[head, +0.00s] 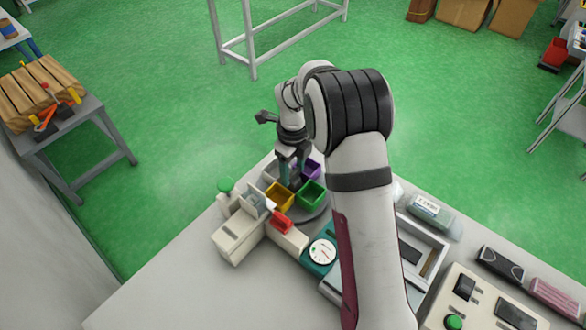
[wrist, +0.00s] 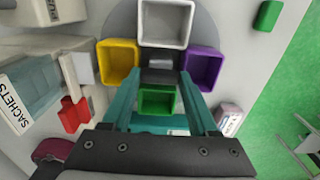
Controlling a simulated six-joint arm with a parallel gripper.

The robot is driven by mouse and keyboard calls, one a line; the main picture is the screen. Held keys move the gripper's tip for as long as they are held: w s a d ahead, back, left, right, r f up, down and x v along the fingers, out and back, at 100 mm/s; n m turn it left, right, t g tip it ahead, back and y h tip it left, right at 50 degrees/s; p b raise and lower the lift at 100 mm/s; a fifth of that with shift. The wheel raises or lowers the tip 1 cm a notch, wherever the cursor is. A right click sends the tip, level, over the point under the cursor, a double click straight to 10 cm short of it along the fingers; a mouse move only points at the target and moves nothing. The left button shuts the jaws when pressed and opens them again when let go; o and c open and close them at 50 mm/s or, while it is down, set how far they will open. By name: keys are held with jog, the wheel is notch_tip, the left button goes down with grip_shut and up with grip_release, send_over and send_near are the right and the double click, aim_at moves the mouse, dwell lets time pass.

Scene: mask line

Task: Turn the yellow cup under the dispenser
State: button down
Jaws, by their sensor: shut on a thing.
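The yellow cup (wrist: 118,62) sits on the round grey turntable (wrist: 203,22), on the side facing the dispenser (head: 240,230). In the head view the yellow cup (head: 279,198) is close to the dispenser's pale chute; I cannot tell whether it is exactly under it. A white cup (wrist: 165,22), a purple cup (wrist: 203,68) and a green cup (wrist: 157,102) share the turntable. My gripper (wrist: 160,75) points down at the turntable's middle, its teal fingers shut on the dark central block (wrist: 160,58).
A red piece (head: 282,222) projects from the dispenser near the turntable. A white dial on a teal base (head: 322,251) stands close in front. The table's left front is clear.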

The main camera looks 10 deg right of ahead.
dwell(0.3)
jog(key=shift+c, duration=0.8)
grip_release()
jog(key=shift+r, duration=0.15)
notch_tip(320, 180, up, 16)
jog(key=shift+f, duration=0.25)
